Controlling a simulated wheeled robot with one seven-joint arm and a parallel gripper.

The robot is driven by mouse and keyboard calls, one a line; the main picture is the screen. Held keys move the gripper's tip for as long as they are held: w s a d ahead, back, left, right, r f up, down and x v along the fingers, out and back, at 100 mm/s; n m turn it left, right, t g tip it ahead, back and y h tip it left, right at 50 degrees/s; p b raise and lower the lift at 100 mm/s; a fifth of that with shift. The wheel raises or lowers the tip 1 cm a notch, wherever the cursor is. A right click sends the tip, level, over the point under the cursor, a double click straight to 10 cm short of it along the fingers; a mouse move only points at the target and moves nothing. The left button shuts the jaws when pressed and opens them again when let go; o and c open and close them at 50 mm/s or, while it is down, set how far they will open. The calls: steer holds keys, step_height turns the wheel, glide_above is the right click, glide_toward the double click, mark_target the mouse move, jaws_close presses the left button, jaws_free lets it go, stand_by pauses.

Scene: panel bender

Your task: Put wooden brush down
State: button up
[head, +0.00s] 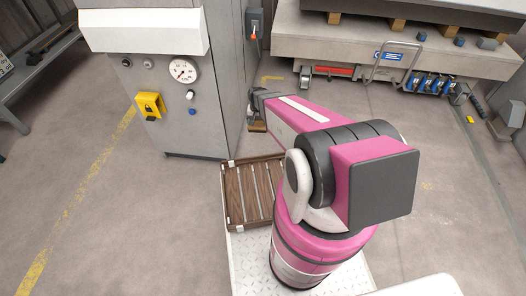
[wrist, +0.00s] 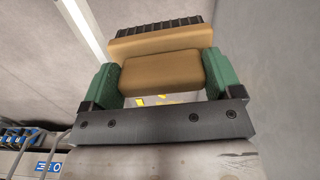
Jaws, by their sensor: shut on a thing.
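The wooden brush (wrist: 160,70) is held between the green fingers of my gripper (wrist: 161,78) in the wrist view. Its tan wooden body lies between the fingers, and dark bristles show along its far edge. In the head view a small tan part of the brush (head: 257,127) shows below my gripper (head: 262,104), beside the grey cabinet. Most of the brush and the fingers are hidden there by my arm. The brush appears clear of the floor.
A slatted wooden tray (head: 234,202) sits below, at the front of my base. A grey cabinet (head: 203,120) with a gauge and yellow lock box stands close on the left. A heavy machine bed (head: 330,45) is behind. Floor to the left and right is open.

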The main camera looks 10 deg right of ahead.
steer(key=s+f, duration=0.4)
steer(key=f, duration=1.1)
steer(key=shift+m, duration=0.4)
steer(key=shift+w+d+f, duration=0.7)
steer(key=shift+w+f, duration=1)
steer(key=shift+f, duration=0.2)
steer(key=shift+w+d+f, duration=0.65)
steer(key=shift+w+f, duration=1)
steer(key=shift+f, duration=0.2)
steer(key=shift+w+d+f, duration=0.7)
steer(key=shift+w+f, duration=1)
steer(key=shift+f, duration=0.2)
steer(key=shift+f, duration=0.1)
steer(key=o, duration=0.4)
steer(key=shift+f, duration=0.1)
steer(key=shift+o, duration=1.2)
